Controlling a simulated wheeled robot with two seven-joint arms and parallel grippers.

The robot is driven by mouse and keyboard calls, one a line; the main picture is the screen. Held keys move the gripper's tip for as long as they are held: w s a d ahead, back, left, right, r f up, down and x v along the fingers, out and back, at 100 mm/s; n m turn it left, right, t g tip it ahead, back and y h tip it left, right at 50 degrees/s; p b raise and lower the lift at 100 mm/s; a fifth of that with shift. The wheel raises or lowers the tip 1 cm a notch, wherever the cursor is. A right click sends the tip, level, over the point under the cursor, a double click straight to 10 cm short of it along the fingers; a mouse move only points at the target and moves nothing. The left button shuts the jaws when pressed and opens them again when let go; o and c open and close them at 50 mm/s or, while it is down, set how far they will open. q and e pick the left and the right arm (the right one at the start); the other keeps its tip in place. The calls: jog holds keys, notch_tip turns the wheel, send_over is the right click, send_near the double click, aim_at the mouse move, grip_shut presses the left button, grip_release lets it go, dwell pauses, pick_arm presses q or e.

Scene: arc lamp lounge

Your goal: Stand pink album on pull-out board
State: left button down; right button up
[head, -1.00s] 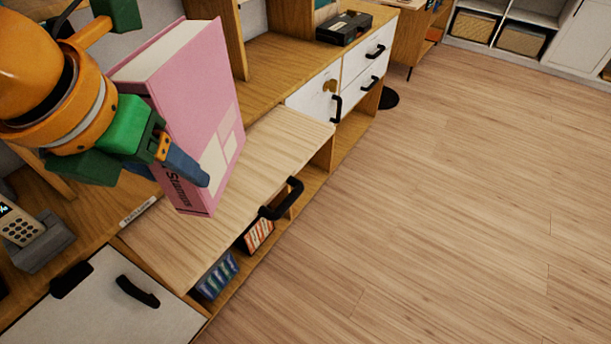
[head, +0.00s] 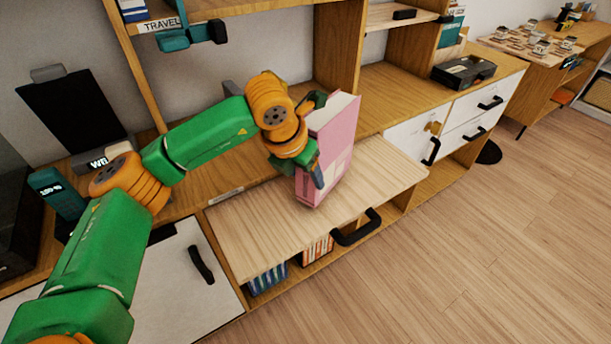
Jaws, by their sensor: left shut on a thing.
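The pink album (head: 341,148) is a thick, book-like block with white page edges and pale label patches. It is near upright, its lower edge over the middle of the pull-out board (head: 266,236). I cannot tell whether that edge touches the board. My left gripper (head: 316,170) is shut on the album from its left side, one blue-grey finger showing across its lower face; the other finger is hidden. The board is pale wood with a black handle (head: 357,228) on its front edge, and its top is otherwise bare. My right gripper is not in view.
Shelf uprights and a back wall stand behind the board. A black box (head: 463,72) sits on the cabinet top at right.

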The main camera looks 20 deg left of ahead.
pick_arm(q)
jog(key=shift+f, duration=0.85)
jog(key=shift+c, duration=0.6)
grip_release()
jog(key=shift+s, duration=0.1)
jog(key=shift+r, duration=0.3)
jog(key=v, duration=1.1)
jog(key=shift+s+r+b, duration=0.25)
jog(key=shift+b, duration=0.05)
